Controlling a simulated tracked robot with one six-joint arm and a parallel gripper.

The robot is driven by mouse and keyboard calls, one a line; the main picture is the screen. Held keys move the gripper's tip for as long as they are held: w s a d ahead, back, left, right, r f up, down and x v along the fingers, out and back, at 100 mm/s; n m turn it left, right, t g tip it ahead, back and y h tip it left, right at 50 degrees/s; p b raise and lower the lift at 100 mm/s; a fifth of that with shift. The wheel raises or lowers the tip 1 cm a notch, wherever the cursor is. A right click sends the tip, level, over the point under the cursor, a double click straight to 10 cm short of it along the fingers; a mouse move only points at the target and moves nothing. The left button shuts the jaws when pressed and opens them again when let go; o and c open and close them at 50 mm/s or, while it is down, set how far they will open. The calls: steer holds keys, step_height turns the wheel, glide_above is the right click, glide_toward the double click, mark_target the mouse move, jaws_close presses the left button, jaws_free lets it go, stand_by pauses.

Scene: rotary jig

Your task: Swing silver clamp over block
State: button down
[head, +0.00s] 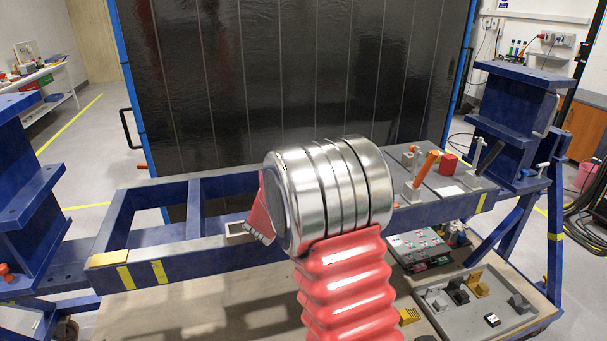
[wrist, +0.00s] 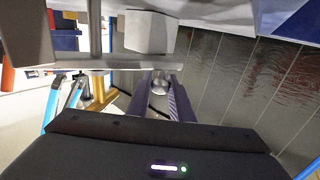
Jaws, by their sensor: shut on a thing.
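In the wrist view, my gripper (wrist: 163,104) points away from the camera, its two dark fingers close around a small rounded silver end. This looks like part of the silver clamp (wrist: 159,84). A pale flat bar (wrist: 110,63) crosses just beyond the fingers. A light grey block (wrist: 150,32) shows above that bar, at the top middle. I cannot tell whether the clamp lies over or beside this block.
The blue jig frame (head: 192,243) spans the head view. On its right part stand an orange lever (head: 424,172), a red block (head: 448,164) and a dark-handled clamp (head: 489,157). A grey parts tray (head: 470,311) lies below right. A dark panel (head: 300,80) stands behind.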

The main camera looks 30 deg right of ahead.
steer(key=shift+r, duration=0.1)
steer(key=c, duration=1.9)
jaws_free()
steer(key=shift+a, duration=0.1)
steer(key=v, duration=1.3)
steer(key=shift+s+a, duration=0.2)
